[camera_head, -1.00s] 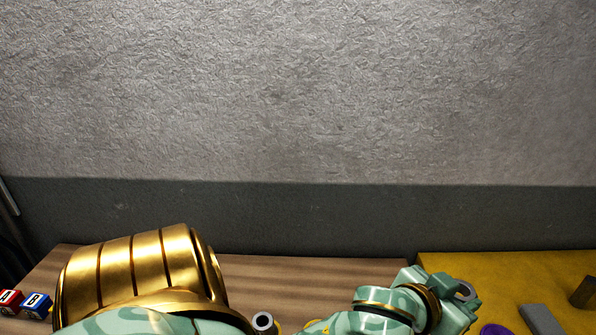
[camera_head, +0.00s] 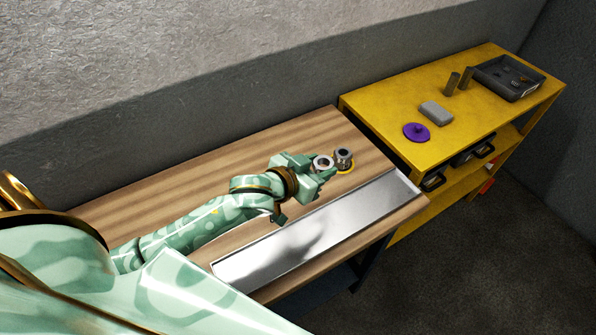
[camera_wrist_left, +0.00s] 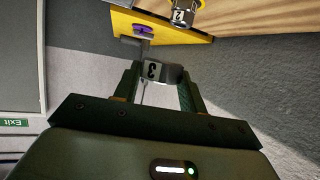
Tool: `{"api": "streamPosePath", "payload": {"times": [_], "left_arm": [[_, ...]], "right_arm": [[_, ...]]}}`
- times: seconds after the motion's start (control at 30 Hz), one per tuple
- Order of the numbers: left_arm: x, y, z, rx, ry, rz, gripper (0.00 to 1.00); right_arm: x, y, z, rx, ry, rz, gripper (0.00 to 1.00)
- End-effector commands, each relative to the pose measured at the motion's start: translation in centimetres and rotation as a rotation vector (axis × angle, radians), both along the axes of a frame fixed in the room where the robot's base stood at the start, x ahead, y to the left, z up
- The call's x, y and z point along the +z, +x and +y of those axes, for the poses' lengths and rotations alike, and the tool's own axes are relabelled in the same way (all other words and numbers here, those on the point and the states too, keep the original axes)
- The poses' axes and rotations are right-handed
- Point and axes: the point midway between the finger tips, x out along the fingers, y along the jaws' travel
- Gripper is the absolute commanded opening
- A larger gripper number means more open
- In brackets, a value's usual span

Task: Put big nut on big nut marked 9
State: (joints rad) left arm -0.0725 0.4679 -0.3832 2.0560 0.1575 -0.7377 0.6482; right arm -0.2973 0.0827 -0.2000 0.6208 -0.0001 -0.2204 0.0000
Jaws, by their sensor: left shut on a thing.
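My left gripper (camera_head: 318,170) is above the far right part of the wooden table. It is shut on a grey ring-shaped big nut (camera_head: 322,163), held with its hole facing up. In the left wrist view the held nut (camera_wrist_left: 155,72) shows between the fingers with a pale number label, hard to read at this angle. Just right of it in the head view, a second big nut (camera_head: 343,157) stands upright at a yellow ring (camera_head: 346,168). That second nut (camera_wrist_left: 182,15) also has a label, which I cannot read surely. My right gripper is out of view.
A metal tray (camera_head: 235,269) runs along the front of the wooden table (camera_head: 150,196). A yellow bench (camera_head: 385,108) to the right carries a purple lidded thing (camera_head: 416,132), a grey block (camera_head: 436,113), two dark cylinders (camera_head: 452,83) and a dark tray (camera_head: 540,85).

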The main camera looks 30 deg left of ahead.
Motion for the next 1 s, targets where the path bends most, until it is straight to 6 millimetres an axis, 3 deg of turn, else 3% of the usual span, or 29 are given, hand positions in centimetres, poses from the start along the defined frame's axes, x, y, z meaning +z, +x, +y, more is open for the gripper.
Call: {"api": "streamPosePath", "payload": {"times": [0.07,0.2,0.3,0.53,0.7,1.0], "left_arm": [[-1.4,1.1,2.4,0.001,0.007,-0.001,0.13],[-4.5,2.0,4.3,0.001,0.001,0.002,0.13],[-5.5,2.5,5.3,0.001,-0.001,0.000,0.13],[-6.9,3.0,6.4,0.001,0.000,0.000,0.13],[-9.8,3.0,6.4,0.002,-0.003,0.002,0.13],[-9.9,3.0,6.4,0.001,-0.002,-0.001,0.13]], "right_arm": [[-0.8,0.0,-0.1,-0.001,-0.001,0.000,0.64],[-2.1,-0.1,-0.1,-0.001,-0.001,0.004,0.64],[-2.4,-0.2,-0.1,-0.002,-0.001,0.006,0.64],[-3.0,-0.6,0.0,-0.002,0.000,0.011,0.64],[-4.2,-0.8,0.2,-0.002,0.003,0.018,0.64],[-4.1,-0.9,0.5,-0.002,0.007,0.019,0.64]]}}
